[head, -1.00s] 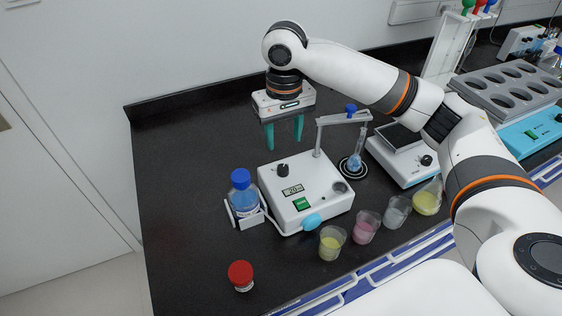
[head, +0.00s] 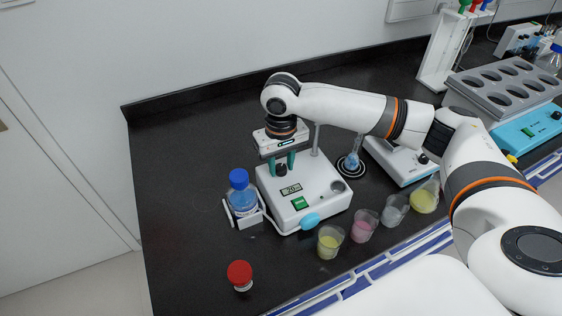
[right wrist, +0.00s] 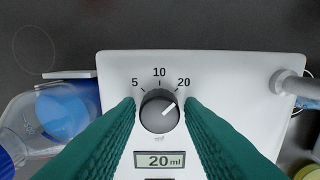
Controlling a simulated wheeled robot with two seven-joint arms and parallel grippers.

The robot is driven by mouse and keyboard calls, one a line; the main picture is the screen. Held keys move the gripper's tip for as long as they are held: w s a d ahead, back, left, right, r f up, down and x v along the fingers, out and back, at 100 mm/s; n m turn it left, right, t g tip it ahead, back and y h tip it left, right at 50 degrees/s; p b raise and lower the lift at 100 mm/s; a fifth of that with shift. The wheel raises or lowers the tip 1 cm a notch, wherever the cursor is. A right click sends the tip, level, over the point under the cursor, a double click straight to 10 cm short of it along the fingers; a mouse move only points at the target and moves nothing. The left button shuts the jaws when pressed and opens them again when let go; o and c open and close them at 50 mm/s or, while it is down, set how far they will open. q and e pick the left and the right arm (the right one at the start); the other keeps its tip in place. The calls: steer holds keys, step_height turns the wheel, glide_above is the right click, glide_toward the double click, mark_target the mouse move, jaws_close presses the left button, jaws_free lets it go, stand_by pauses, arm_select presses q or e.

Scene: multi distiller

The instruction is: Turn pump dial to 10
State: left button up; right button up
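The white pump (head: 318,203) stands on the black bench, with a small display and a green button on its front. Its black dial (right wrist: 160,111) shows in the right wrist view, with marks 5, 10 and 20 around it. The white pointer line points up and right, toward the 20 mark, and the display (right wrist: 160,160) reads 20 ml. My right gripper (head: 281,168) is over the pump with its green fingers pointing down. The fingers are apart, one on each side of the dial, with narrow gaps visible. My left gripper is not in view.
A blue-capped bottle (head: 240,195) in a holder stands left of the pump. A red-capped jar (head: 240,275) is at the front left. Several beakers of liquid, including a yellow one (head: 330,241), line the front. A flask (head: 352,163) and a white scale stand right.

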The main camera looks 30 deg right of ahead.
steer(key=c, duration=0.6)
steer(key=n+p, duration=0.2)
steer(key=p, duration=0.1)
steer(key=n+p, duration=0.1)
steer(key=p, duration=0.2)
steer(key=n+p, duration=0.2)
steer(key=p, duration=0.1)
steer(key=shift+r+n, duration=0.3)
steer(key=shift+f+n+p, duration=0.2)
steer(key=shift+n+p, duration=1.4)
steer(key=shift+p, duration=0.1)
steer(key=o, duration=1)
